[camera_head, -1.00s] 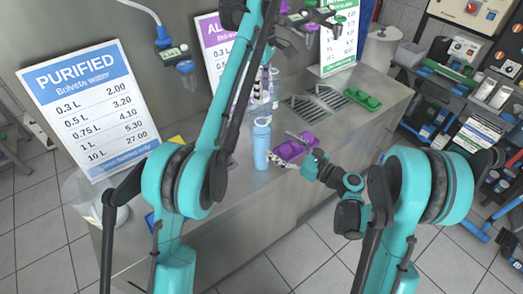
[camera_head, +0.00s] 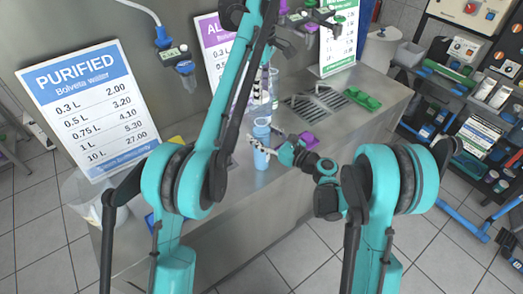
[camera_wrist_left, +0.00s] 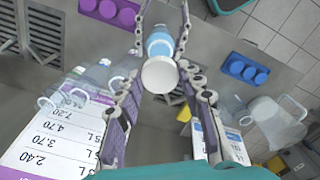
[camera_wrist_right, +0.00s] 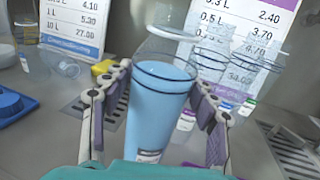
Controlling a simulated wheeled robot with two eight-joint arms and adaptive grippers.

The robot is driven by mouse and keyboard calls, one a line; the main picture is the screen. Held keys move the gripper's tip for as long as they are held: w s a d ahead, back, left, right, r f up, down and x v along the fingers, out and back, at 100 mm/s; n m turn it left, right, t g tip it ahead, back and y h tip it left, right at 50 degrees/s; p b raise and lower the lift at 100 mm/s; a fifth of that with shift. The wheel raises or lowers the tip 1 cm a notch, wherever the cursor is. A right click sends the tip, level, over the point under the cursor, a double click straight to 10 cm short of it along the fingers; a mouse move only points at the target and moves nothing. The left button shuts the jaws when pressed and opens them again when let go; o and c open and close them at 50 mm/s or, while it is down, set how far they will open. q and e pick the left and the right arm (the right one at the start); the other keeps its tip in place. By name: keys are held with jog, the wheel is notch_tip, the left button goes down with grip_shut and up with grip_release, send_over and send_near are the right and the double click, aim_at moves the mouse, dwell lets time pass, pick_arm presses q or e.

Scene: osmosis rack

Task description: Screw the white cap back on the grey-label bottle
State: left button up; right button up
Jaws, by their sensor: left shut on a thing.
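The grey-label bottle (camera_head: 261,160), with a blue body and a clear upper part, stands upright on the metal counter. It fills the middle of the right wrist view (camera_wrist_right: 160,110), with a small grey label near its base. My right gripper (camera_wrist_right: 160,85) is open around the body, one finger on each side. In the left wrist view, the white cap (camera_wrist_left: 159,76) is held between the fingertips of my left gripper (camera_wrist_left: 159,72). The cap lies in line with the bottle (camera_wrist_left: 160,42) and hides its neck. In the head view, my left gripper (camera_head: 265,85) is above the bottle.
A purple holder (camera_head: 307,138) and a green holder (camera_head: 362,99) sit on the counter. A blue holder (camera_wrist_left: 245,70) and a clear jug (camera_wrist_left: 278,122) show in the left wrist view. Price signs (camera_head: 90,105) line the wall. Clear vessels (camera_wrist_right: 247,68) stand behind the bottle.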

grip_shut()
pick_arm(q)
send_over(262, 117)
jog(key=shift+a+f, duration=0.15)
jog(key=shift+f, duration=2.3)
jog(key=shift+f, duration=0.1)
jog(key=shift+f, duration=0.8)
jog(key=shift+f, duration=0.55)
